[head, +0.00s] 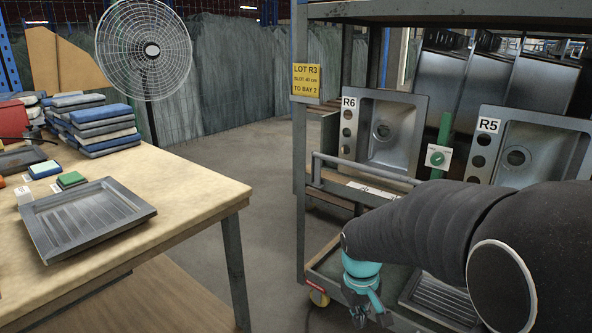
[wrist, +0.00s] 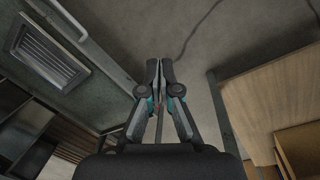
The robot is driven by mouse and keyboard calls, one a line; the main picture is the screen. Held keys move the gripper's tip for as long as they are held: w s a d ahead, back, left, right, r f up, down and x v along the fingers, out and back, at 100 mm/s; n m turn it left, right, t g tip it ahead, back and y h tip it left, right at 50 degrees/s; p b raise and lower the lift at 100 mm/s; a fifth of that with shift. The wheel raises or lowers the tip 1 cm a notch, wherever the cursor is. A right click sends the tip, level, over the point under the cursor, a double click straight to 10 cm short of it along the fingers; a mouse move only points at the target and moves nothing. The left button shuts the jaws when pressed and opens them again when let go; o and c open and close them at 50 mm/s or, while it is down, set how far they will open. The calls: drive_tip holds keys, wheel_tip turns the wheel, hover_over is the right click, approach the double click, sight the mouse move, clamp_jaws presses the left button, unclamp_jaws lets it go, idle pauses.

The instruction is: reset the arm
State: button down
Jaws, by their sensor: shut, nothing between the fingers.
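My arm, in a black sleeve, reaches in from the right edge of the head view, in front of the rack. My gripper (head: 368,312) hangs low at the end of the arm, below a teal wrist part, and is partly cut off and dark there. In the wrist view my gripper (wrist: 160,64) points over the bare floor (wrist: 200,50) with its two fingers together. Nothing shows between the fingers. The gripper touches nothing that I can see.
The rack (head: 300,190) with sinks R6 (head: 385,132) and R5 (head: 525,150) stands on the right. A wooden table (head: 190,185) with a metal drainer tray (head: 88,215) and stacked cloths (head: 95,125) is on the left. A fan (head: 145,50) stands behind it. Floor between is clear.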

drive_tip(key=s+d+r+m+t+y, duration=0.1)
drive_tip(key=s+r+m+t, duration=0.2)
drive_tip(key=s+r, duration=1)
drive_tip(key=s+t, duration=0.2)
drive_tip(key=s, duration=0.2)
drive_tip(key=shift+d+r+m, duration=0.15)
drive_tip(key=shift+d+m, duration=0.15)
drive_tip(key=shift+d, duration=0.05)
